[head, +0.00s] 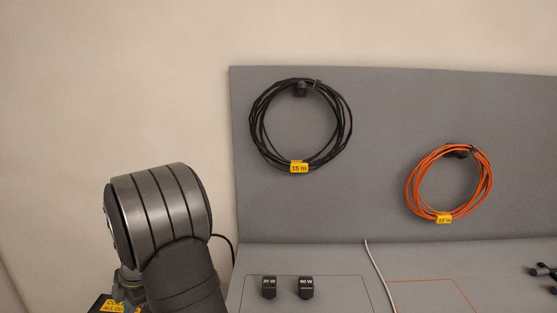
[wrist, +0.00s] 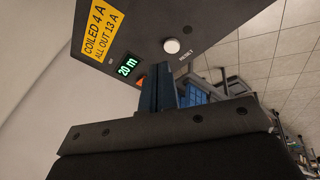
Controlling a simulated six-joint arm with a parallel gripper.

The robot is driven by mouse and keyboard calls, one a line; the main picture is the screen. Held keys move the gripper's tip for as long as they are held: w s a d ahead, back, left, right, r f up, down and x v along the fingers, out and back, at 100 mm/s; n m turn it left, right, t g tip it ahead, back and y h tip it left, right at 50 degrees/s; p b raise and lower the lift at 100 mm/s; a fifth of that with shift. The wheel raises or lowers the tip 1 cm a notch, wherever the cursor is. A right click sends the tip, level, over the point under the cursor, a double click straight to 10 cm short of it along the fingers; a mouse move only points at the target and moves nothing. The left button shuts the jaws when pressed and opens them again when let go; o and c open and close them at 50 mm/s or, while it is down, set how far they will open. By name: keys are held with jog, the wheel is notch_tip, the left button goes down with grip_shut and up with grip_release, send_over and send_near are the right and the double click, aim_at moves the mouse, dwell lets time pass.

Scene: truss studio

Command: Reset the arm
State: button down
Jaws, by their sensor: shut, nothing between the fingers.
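My gripper (wrist: 158,70) is in the wrist view with its two dark blue fingers shut together and nothing between them. The fingertips are by the edge of a dark grey unit (wrist: 215,18); I cannot tell if they touch it. The unit has a yellow label (wrist: 97,33) reading "COILED 4 A, ALL OUT 13 A", a green display (wrist: 127,66) showing 20 m, and a pale round button (wrist: 171,46) near the word RESET. A bit of orange shows beside the fingers. In the head view, my arm at the lower left hides the gripper and most of the unit.
A black cable coil (head: 346,112) and an orange coil (head: 409,190) hang on the grey panel (head: 385,120). Dark items (head: 543,270) sit at the right edge.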

jog(key=shift+w+d+n+h, duration=0.4)
jog(key=shift+w+d+n, duration=0.1)
jog(key=shift+w, duration=0.2)
jog(key=shift+w+d+r+n+t+h, duration=0.15)
jog(key=shift+w+d+n+t+h, duration=0.3)
jog(key=shift+w, duration=0.35)
jog(key=shift+w+d+r+n+t+h, duration=0.1)
jog(key=shift+w+d+n+t+h, duration=0.35)
jog(key=shift+w, duration=0.3)
jog(key=shift+w+d+r+n+t+h, duration=0.15)
jog(key=shift+w+d+n+t+h, duration=0.25)
jog(key=shift+w, duration=0.4)
jog(key=shift+d, duration=0.1)
jog(key=shift+s+a+f+m+g+y, duration=0.15)
jog(key=shift+s+a+m+g+y, duration=0.25)
jog(key=shift+s, duration=0.35)
jog(key=shift+s+a+f+m+g+y, duration=0.15)
jog(key=shift+s+a+m+g+y, duration=0.25)
jog(key=shift+s, duration=0.4)
jog(key=shift+s+a+f+m+g+y, duration=0.15)
jog(key=shift+s+a+m+g+y, duration=0.25)
jog(key=shift+s, duration=0.35)
jog(key=shift+s+a+r+m+g+y, duration=0.25)
jog(key=shift+s+a+m+y, duration=0.5)
jog(key=shift+s+a+m, duration=0.2)
jog(key=shift+s+a+r+m+g+y, duration=0.15)
jog(key=shift+s+a+m+g+y, duration=0.1)
jog(key=shift+s+a+m+y, duration=0.65)
jog(key=shift+d, duration=0.1)
